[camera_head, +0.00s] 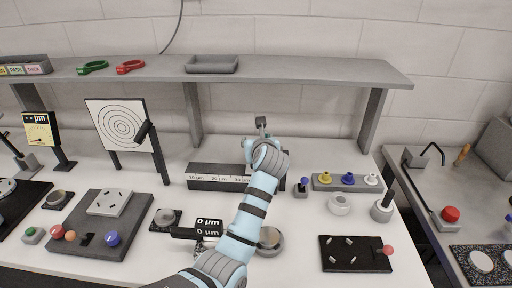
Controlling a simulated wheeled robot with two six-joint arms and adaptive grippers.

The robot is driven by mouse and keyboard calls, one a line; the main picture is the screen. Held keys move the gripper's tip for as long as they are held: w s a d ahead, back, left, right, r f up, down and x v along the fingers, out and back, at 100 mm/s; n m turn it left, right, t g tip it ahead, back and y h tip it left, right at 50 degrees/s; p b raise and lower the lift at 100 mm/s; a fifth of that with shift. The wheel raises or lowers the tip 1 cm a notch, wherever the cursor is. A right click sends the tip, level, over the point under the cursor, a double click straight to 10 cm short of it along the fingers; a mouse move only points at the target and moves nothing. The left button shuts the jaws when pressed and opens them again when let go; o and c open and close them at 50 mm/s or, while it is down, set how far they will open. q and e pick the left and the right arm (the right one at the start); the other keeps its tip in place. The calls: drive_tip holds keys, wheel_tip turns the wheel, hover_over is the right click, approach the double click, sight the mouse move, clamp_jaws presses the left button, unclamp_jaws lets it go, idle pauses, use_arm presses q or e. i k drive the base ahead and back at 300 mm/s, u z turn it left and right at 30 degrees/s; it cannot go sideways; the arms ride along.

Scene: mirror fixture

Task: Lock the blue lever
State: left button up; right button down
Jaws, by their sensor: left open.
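A blue round knob (113,238) sits at the front right corner of a grey fixture plate (80,250) at the left of the table. A small post with a blue top (304,183) stands just right of my arm. I cannot tell which of these is the blue lever, or whether either is locked. My left arm reaches up across the middle of the table. My left gripper (262,124) is small at its far end, open and away from both blue parts; its fingers show poorly. My right gripper is not in view.
A grey shelf (330,76) spans the back. A labelled dark box (216,183) and a rack with yellow, blue and white pieces (330,183) flank my arm. A black plate with a red ball (356,256) lies at front right. The table's right front edge is bare.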

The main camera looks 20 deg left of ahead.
sight(305, 180)
drive_tip(key=k, duration=1)
